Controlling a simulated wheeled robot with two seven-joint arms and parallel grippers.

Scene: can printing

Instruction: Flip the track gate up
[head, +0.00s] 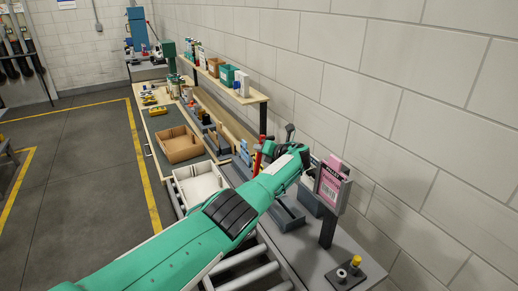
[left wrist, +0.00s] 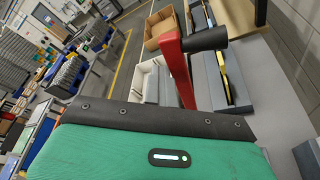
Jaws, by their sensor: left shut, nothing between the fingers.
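A red lever with a black cylindrical grip, likely the track gate's handle, rises in the left wrist view (left wrist: 175,62), close beyond my left gripper's green body. In the head view, the red part (head: 257,161) shows just behind the end of my left arm. My left gripper (head: 304,158) is at the end of the green arm, above the bench near the wall. It is shut and empty; its fingertips are hard to make out, and contact with the lever cannot be told. The rest of the gate is hidden behind my arm. My right gripper is not in view.
A post carries a pink-labelled panel (head: 331,184) right of my gripper. A control box with a yellow knob (head: 355,261) stands in front. Rollers (head: 262,274) lie below my arm. A white bin (head: 181,190) and cardboard box (head: 180,155) stand left. The wall (head: 360,90) bounds the right.

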